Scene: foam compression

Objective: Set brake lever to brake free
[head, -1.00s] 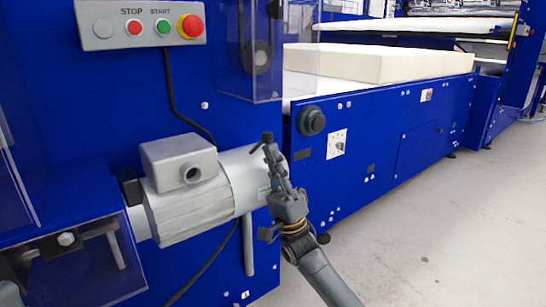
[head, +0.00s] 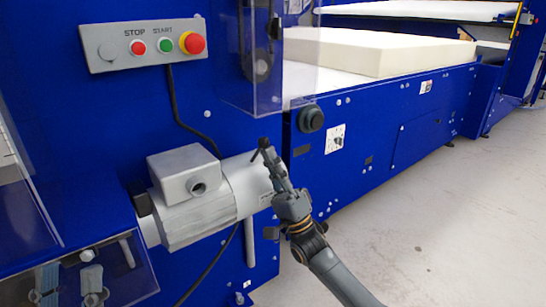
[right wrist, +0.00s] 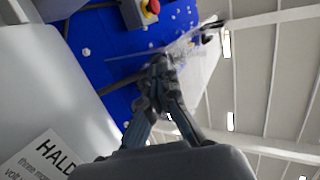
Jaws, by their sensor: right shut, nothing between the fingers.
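The grey motor (head: 190,208) with a box on top is mounted on the blue machine in the head view. A short grey rod (head: 249,241) hangs below its right end. I cannot tell for sure whether this rod is the brake lever. My right gripper (head: 264,147) is shut and empty, with its fingertips at the upper right end of the motor. In the right wrist view its fingers (right wrist: 158,72) come together, with the grey motor casing (right wrist: 45,80) close on the left. Whether they touch the casing is unclear. I cannot make out my left gripper.
A control box (head: 145,44) with stop, start and red emergency buttons is above the motor. A black cable (head: 178,115) runs down behind it. A clear guard (head: 285,75) stands above the gripper. The floor (head: 430,235) at right is free.

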